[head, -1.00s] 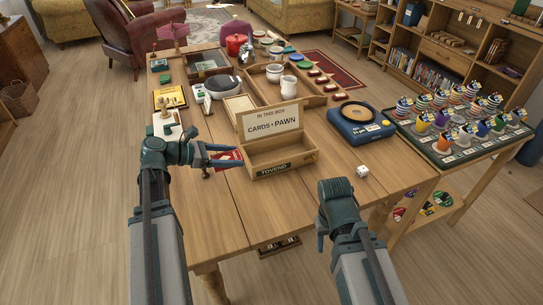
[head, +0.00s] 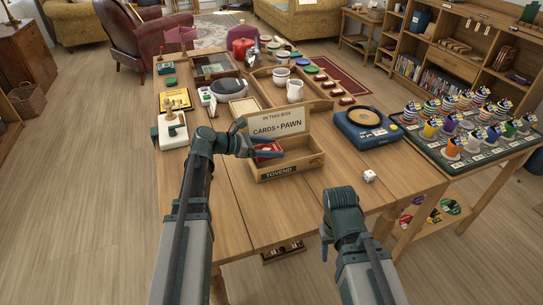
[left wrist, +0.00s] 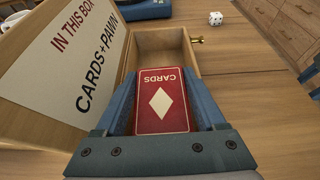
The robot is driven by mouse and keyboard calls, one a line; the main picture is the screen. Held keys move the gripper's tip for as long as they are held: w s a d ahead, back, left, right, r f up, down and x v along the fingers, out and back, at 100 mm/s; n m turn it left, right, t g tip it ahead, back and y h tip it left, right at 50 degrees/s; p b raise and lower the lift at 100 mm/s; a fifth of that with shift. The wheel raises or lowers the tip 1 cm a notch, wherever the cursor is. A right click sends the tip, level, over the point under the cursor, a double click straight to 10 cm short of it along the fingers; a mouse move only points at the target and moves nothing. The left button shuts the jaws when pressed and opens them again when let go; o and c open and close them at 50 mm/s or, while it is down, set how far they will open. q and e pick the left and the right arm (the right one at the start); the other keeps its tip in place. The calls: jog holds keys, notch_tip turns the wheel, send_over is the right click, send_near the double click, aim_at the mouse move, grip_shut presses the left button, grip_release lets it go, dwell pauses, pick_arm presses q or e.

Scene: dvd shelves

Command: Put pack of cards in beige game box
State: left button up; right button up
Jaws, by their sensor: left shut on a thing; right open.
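The beige game box (head: 288,165) stands open on the table, its lid (head: 278,125) raised at the back and reading "IN THIS BOX CARDS + PAWN". My left gripper (head: 262,151) is shut on the red pack of cards (head: 268,150). In the left wrist view the pack (left wrist: 162,102) lies between both fingers, its white diamond facing the camera, over the near part of the box (left wrist: 160,45). I cannot tell whether the pack touches the box floor. My right gripper (head: 328,240) is open and empty at the table's front edge, seen partly.
A white die (head: 369,176) and a blue turntable-like device (head: 365,127) stand right of the box. A wooden tray with white cups (head: 295,90) is behind it. A rack of striped and coloured pieces (head: 465,135) stands at far right. The table front is clear.

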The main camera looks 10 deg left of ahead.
pick_arm(q)
jog(key=shift+f+b, duration=0.9)
jog(key=shift+f, duration=0.45)
jog(key=shift+f+b, duration=0.6)
jog(key=shift+b, duration=0.05)
jog(key=o, duration=1.1)
jog(key=shift+o, duration=0.2)
jog(key=shift+r, duration=0.15)
